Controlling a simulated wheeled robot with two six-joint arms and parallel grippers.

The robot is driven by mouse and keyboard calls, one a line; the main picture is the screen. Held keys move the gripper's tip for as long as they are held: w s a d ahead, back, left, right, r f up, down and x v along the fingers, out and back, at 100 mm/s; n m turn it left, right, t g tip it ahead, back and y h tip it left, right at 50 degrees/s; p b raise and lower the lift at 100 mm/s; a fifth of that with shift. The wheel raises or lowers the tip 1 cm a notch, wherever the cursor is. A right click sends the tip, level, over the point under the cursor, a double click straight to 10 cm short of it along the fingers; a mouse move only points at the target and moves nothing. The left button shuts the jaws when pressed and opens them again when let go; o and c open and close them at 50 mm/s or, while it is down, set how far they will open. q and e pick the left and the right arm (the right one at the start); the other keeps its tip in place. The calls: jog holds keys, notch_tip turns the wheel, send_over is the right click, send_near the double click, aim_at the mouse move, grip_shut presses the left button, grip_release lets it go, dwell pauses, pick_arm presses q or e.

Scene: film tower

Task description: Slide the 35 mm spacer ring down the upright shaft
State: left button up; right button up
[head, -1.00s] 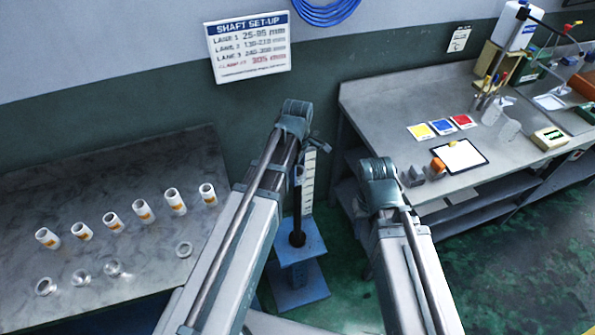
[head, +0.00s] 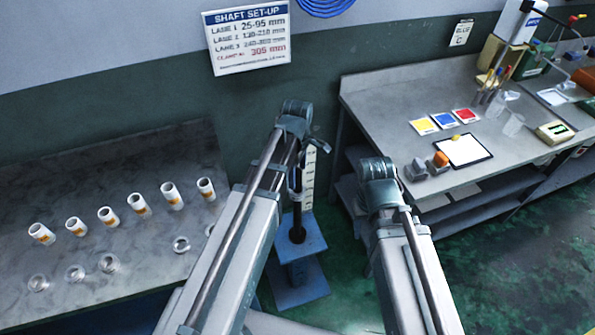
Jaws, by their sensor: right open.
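The upright dark shaft (head: 298,218) stands on a blue base (head: 300,247), partly hidden behind my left arm. A pale ring-like band (head: 298,196) shows around the shaft, above the base; its size cannot be read. My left gripper (head: 312,143) is near the upper part of the shaft. Its fingers are mostly hidden by the wrist, so its grip cannot be told. My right gripper (head: 372,205) is to the right of the shaft and apart from it, pointing away, its fingers largely hidden by its own wrist.
The left bench (head: 150,160) bears several white tubes (head: 138,204) with orange labels and loose pale rings (head: 181,244). A white scale strip (head: 309,178) stands behind the shaft. The right bench (head: 390,105) carries colored cards and a clipboard (head: 465,152).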

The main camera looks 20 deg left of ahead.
pick_arm(q)
jog(key=shift+o, duration=0.3)
notch_tip(320, 180, up, 14)
jog(key=p, duration=1.4)
jog(key=shift+f, duration=0.1)
